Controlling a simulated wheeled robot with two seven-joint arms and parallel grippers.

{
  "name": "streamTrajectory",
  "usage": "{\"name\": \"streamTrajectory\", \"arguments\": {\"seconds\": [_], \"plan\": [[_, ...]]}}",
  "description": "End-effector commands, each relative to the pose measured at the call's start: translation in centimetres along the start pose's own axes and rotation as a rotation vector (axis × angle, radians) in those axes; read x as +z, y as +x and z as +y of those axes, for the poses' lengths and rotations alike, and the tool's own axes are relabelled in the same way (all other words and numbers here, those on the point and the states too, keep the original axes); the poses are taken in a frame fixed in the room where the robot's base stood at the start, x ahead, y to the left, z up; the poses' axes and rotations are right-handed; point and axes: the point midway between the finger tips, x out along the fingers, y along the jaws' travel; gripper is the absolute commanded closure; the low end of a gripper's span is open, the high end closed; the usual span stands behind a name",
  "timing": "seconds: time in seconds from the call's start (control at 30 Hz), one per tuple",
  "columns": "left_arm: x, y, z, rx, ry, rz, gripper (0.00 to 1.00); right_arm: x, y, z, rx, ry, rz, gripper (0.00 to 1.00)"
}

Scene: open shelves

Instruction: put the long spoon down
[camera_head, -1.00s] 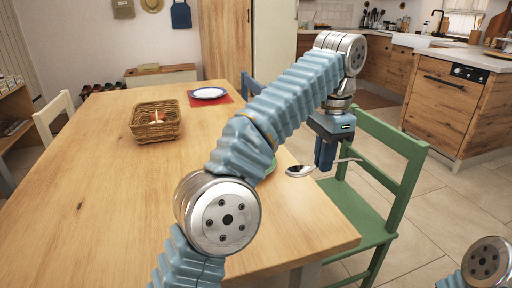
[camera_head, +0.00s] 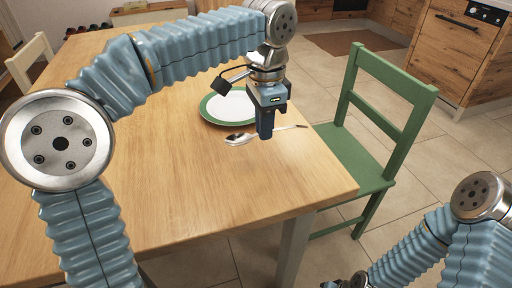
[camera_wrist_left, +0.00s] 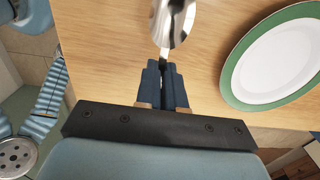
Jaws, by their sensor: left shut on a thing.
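The long silver spoon (camera_head: 238,139) is held by my left gripper (camera_head: 265,134) over the front right part of the wooden table. Its bowl points left and its thin handle runs right, toward the table's edge. In the left wrist view the spoon's bowl (camera_wrist_left: 173,22) sticks out beyond the closed blue fingers (camera_wrist_left: 163,72). I cannot tell whether the spoon touches the tabletop. My right arm shows at the lower right, but its gripper is not clearly in view.
A white plate with a green rim (camera_head: 207,116) lies on the table (camera_head: 190,190) just behind the gripper; it also shows in the left wrist view (camera_wrist_left: 238,92). A green chair (camera_head: 385,120) stands at the table's right edge. The tabletop left of the spoon is clear.

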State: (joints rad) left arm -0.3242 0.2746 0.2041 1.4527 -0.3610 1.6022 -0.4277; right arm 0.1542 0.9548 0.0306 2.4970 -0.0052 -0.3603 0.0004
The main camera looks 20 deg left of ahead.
Motion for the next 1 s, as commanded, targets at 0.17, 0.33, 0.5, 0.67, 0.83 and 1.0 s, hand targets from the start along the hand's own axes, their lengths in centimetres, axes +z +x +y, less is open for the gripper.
{"name": "streamTrajectory", "arguments": {"seconds": [0.17, 0.33, 0.5, 0.67, 0.83, 1.0], "plan": [[1.2, 1.5, -0.1, -0.001, 0.000, 0.001, 1.00, 0.0, 0.4, 0.2, 0.000, 0.000, 0.001, 0.57], [1.8, 3.9, -0.1, 0.001, 0.002, -0.002, 1.00, 0.0, 0.7, 0.3, 0.001, 0.001, 0.001, 0.57], [1.8, 5.1, -0.1, 0.000, 0.002, 0.000, 1.00, 0.0, 0.7, 0.3, 0.001, 0.001, 0.002, 0.57], [1.7, 5.1, -0.1, 0.000, 0.001, 0.000, 1.00, 0.0, 0.7, 0.3, 0.001, 0.001, 0.002, 0.57], [1.7, 5.5, -0.1, 0.000, 0.002, 0.000, 1.00, 0.0, 1.0, 0.4, 0.001, 0.001, 0.002, 0.57], [1.7, 5.3, -0.1, 0.000, 0.002, 0.000, 0.66, 0.0, 0.9, 0.4, 0.001, 0.001, 0.002, 0.57]]}}
